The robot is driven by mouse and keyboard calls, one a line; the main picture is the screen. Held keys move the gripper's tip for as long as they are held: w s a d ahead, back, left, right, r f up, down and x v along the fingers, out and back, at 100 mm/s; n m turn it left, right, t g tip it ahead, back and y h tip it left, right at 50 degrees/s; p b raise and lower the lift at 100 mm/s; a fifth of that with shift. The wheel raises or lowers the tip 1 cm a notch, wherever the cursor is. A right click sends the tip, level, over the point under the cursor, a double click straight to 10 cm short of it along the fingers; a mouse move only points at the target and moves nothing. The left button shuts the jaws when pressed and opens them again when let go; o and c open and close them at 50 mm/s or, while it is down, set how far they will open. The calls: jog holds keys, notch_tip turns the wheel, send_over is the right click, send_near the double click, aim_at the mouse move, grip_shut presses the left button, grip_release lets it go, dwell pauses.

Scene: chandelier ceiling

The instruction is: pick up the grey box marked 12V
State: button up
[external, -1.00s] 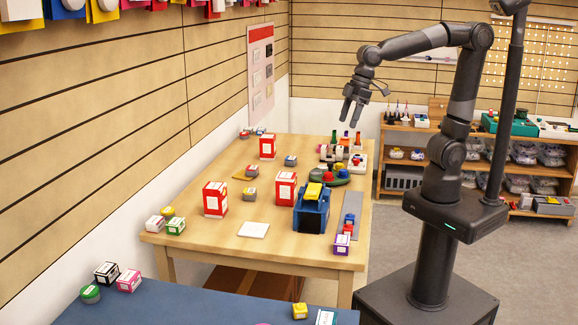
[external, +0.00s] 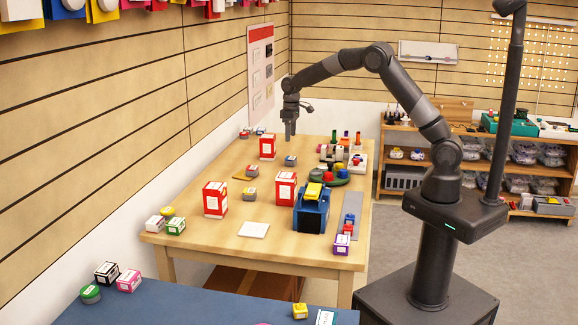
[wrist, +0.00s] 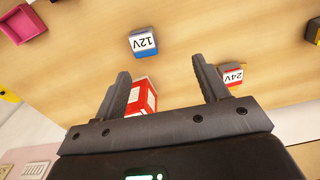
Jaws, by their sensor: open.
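The grey box marked 12V (wrist: 143,42) has a grey top, a white label and blue lower sides. In the wrist view it lies on the wooden table beyond my fingertips, a little left of the middle between them. A small grey-and-blue box (external: 290,160) in the external view appears to be the same one; its label is too small to read there.
A red-and-white box (wrist: 143,97) shows beside the left finger. A box marked 24V (wrist: 232,76) with red sides is near the right finger. Bare tabletop surrounds the 12V box.

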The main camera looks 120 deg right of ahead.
notch_tip(320, 180, down, 2)
jog(key=s+d, duration=0.2)
jog(key=d, duration=0.1)
send_over(291, 158)
jog(key=f, duration=0.5)
jog(key=shift+s+d, duration=0.25)
jog(key=shift+s, duration=0.1)
jog(key=shift+w+f, duration=0.15)
jog(key=shift+f, duration=1.45)
jog(key=shift+w+f, duration=0.15)
jog(key=shift+f, duration=1.4)
jog(key=c, duration=1.1)
